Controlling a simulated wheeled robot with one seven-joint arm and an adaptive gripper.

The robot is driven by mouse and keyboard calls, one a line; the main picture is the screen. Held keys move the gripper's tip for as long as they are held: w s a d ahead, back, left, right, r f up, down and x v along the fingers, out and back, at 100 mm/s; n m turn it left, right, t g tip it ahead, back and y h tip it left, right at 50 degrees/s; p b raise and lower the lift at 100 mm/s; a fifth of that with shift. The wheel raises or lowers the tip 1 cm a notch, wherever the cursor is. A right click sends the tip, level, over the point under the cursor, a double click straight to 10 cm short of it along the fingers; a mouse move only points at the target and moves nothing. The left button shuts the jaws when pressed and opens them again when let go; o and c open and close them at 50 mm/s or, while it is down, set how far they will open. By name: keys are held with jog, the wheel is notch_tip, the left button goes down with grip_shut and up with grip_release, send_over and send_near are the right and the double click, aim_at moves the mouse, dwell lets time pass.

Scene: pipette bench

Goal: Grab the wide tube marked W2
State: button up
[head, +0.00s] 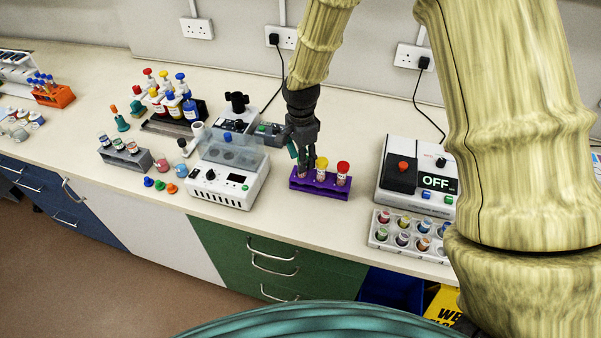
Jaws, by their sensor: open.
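A purple rack (318,187) stands on the bench and holds wide tubes in a row. One tube has a yellow cap (321,162) and one has a red cap (343,167). Their pale labels are too small to read, so I cannot tell which is W2. My gripper (306,163) points down over the left end of the rack, left of the yellow-capped tube. Its jaws are open. A tube (303,173) at the left end is partly hidden by the fingers, and its cap colour cannot be made out.
A white device with a clear lid (228,180) stands close on the left. A device reading OFF (436,182) and a tray of vials (380,236) stand on the right. An orange rack (54,97) is far left. The bench's front edge runs just before the purple rack.

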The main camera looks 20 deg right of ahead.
notch_tip(320, 180, down, 3)
jog(key=shift+f+p, duration=0.1)
jog(key=shift+p, duration=0.35)
jog(key=shift+f, duration=0.25)
jog(key=shift+s+f, duration=0.15)
jog(key=shift+s, duration=0.05)
jog(key=shift+o, duration=0.4)
jog(key=shift+w+f, duration=0.1)
